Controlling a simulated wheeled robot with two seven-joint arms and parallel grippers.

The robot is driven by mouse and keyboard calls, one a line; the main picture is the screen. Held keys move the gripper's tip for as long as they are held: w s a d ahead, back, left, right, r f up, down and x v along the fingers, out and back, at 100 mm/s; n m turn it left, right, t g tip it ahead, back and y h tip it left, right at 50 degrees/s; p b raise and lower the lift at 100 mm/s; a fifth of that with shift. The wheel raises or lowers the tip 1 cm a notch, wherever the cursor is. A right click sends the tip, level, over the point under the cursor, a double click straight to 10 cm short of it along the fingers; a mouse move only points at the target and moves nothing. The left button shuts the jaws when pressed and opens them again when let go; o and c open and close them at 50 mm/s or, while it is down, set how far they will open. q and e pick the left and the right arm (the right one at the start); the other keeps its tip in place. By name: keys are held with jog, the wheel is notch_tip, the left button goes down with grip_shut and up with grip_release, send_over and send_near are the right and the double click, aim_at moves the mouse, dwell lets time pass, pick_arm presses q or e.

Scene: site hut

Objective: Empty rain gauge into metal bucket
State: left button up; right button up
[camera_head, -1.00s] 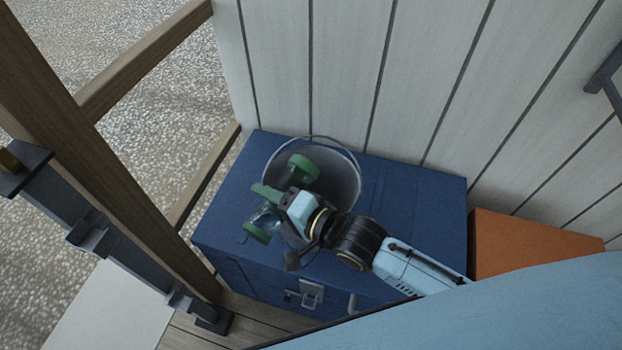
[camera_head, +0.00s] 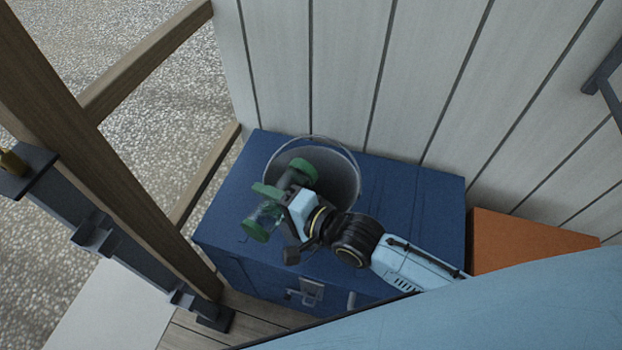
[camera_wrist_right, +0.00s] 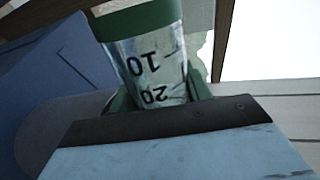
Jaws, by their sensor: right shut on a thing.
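The rain gauge is a clear tube with green ends (camera_head: 257,230). It lies tilted across the near left part of the metal bucket (camera_head: 345,178), with one green end over the bucket's mouth and the other outside the rim on the left. My right gripper (camera_head: 285,200) is shut on the gauge around its middle. In the right wrist view the gauge (camera_wrist_right: 150,65) shows upside-down marks 10 and 20 and a green end at the top. I cannot tell whether it holds water. The bucket stands upright on the blue chest (camera_head: 420,215). My left gripper is not in view.
A white plank wall (camera_head: 420,80) rises right behind the chest. An orange box (camera_head: 525,240) stands to the right of the chest. A wooden post (camera_head: 110,170) with grey metal parts stands on the left. The chest top is clear right of the bucket.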

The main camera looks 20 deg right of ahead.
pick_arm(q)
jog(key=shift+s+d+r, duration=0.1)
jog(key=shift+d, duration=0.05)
pick_arm(e)
jog(key=shift+a, duration=0.1)
pick_arm(q)
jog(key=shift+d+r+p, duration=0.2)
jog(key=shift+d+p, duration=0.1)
jog(key=shift+p, duration=0.05)
pick_arm(e)
jog(key=shift+w+m, duration=0.15)
jog(key=shift+m, duration=0.45)
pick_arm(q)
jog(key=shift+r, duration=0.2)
pick_arm(e)
jog(key=shift+r, duration=0.15)
